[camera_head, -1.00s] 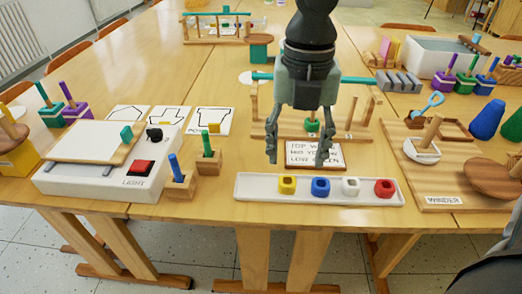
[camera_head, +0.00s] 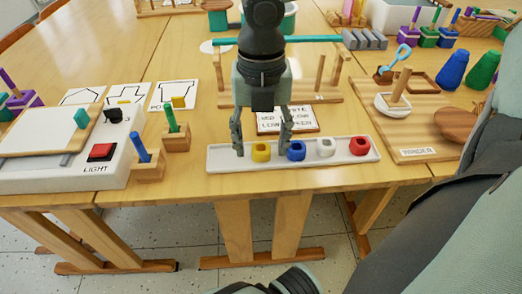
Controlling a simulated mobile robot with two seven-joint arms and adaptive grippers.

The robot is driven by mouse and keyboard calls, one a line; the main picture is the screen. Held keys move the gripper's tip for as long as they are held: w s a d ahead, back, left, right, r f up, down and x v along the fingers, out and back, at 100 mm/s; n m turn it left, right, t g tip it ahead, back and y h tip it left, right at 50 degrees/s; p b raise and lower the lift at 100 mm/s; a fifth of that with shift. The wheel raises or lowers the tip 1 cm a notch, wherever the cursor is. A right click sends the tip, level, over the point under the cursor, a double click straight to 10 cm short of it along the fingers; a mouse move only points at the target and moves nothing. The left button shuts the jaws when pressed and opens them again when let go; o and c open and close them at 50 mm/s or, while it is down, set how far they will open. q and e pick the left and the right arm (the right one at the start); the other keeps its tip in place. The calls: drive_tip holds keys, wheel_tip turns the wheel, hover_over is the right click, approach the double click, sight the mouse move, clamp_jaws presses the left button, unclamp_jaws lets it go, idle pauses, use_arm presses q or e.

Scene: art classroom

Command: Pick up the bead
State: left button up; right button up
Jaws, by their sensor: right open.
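Several beads sit in a row in a long white tray (camera_head: 222,161) near the table's front edge: yellow (camera_head: 261,153), blue (camera_head: 296,151), white (camera_head: 326,147) and red (camera_head: 360,146). The task does not say which bead. My right gripper (camera_head: 260,147) points down over the tray with open jaws and holds nothing. In the picture, its fingertips lie on either side of the yellow bead, the right one overlapping the blue bead's left edge. I cannot tell whether they touch the tray. My left gripper is not in view.
A lettered card (camera_head: 299,119), partly hidden by my gripper, lies behind the tray, before a wooden peg stand (camera_head: 335,92). Left are pegs in wooden blocks (camera_head: 148,173) and a white light box (camera_head: 110,172). A winder board (camera_head: 420,137) stands at right.

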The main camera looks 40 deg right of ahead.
drive_tip(key=shift+c, duration=0.5)
drive_tip(key=c, duration=0.8)
drive_tip(key=shift+o, duration=0.2)
drive_tip(key=shift+r, duration=0.15)
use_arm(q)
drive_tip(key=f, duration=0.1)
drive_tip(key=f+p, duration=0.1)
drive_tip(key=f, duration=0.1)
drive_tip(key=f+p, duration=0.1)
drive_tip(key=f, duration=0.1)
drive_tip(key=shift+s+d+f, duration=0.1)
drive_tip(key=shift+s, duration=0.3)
use_arm(e)
wheel_tip(320, 180, up, 10)
